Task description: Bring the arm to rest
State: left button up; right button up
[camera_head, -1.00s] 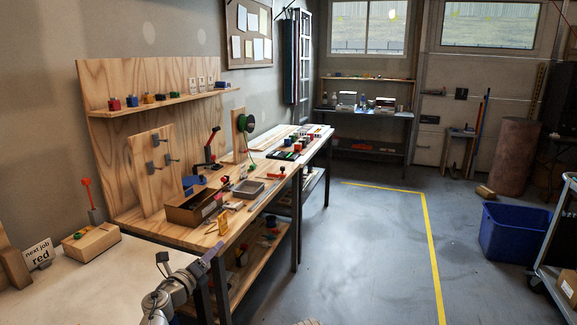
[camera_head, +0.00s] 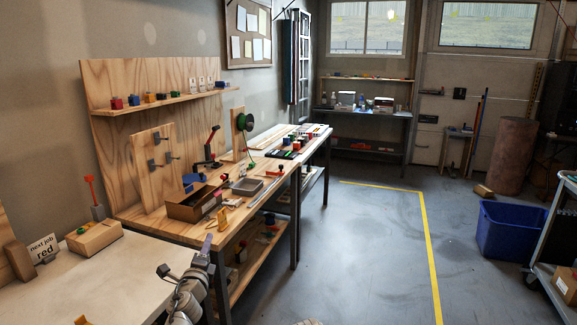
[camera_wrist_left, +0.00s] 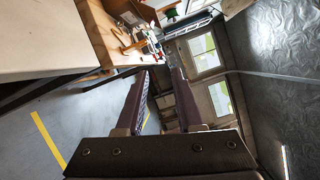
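My left gripper (camera_head: 207,243) is in front of the workbench's near corner, pointing up and away with its arm coming in from the bottom. In the left wrist view its two dark purple fingers (camera_wrist_left: 161,74) stand apart with an empty gap between them. The wooden workbench (camera_head: 160,232) lies beyond and to the left of it. The gripper appears to touch nothing. My right gripper is not in view.
A pale table (camera_head: 85,285) with a "next job red" sign (camera_head: 43,249) and a wooden block (camera_head: 95,238) is at the left. An open cardboard box (camera_head: 190,208) sits on the workbench. Clear floor (camera_head: 350,260) lies to the right, before a blue bin (camera_head: 505,230).

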pick_arm(q)
jog(key=s+d+f+n+g+y, duration=0.35)
jog(key=s+f+n+g, duration=0.4)
jog(key=f+n, duration=0.55)
jog(key=s+d+f+n+g+h, duration=0.1)
jog(key=s+d+f+n+g, duration=0.1)
jog(key=s+d+f+g, duration=0.6)
jog(key=s+d+f+n+g+h, duration=0.2)
jog(key=s+d, duration=0.3)
jog(key=s, duration=0.6)
notch_tip(320, 180, up, 19)
jog(key=s+g+p, duration=0.1)
jog(key=s+p, duration=0.1)
jog(key=p, duration=1.6)
jog(key=shift+d+p, duration=0.3)
jog(key=shift+p, duration=0.05)
